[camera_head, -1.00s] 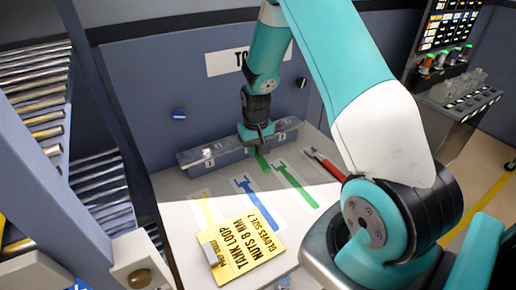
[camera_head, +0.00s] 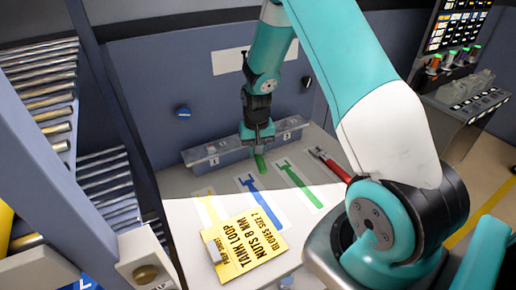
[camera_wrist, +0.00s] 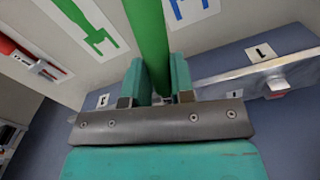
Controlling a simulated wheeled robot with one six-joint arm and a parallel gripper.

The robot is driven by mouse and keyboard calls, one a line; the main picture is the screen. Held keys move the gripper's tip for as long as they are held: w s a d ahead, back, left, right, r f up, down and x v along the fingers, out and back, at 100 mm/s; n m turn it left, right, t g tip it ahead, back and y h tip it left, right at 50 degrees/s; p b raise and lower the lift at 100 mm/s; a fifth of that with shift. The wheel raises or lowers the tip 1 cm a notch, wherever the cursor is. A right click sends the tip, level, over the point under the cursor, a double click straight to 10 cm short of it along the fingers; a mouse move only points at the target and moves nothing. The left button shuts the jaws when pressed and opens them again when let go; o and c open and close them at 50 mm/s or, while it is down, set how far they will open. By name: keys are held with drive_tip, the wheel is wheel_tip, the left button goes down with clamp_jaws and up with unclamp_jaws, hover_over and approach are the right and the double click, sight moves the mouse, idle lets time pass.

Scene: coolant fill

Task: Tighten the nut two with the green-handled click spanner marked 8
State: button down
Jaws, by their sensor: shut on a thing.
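My gripper (camera_head: 258,146) is shut on the green-handled spanner (camera_head: 260,162), in front of the grey metal rail on the rear wall. In the wrist view the green handle (camera_wrist: 151,40) stands between my two fingers (camera_wrist: 158,88) and runs out of the top of the picture. The spanner's head and its marking are hidden. The rail (camera_head: 212,156) carries small white labels; one near the right end in the wrist view reads 1 (camera_wrist: 262,52), beside a metal fitting (camera_wrist: 278,86). I cannot tell which fitting is nut two.
The bench has flat yellow, blue (camera_head: 258,203) and green (camera_head: 300,186) spanner outlines. A red-handled spanner (camera_head: 332,166) lies at the right. A yellow card (camera_head: 247,247) reading "TANK LOOP NUTS 8 NM" is at the front. Roller shelves (camera_head: 45,90) stand left.

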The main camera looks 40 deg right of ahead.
drive_tip(key=shift+a, duration=0.1)
idle(0.3)
drive_tip(key=shift+s+d+n, duration=0.1)
drive_tip(key=shift+d+n, duration=0.2)
drive_tip(key=shift+d, duration=0.05)
drive_tip(key=shift+r, duration=0.15)
drive_tip(key=shift+r+p, duration=2.3)
drive_tip(key=shift+r, duration=0.6)
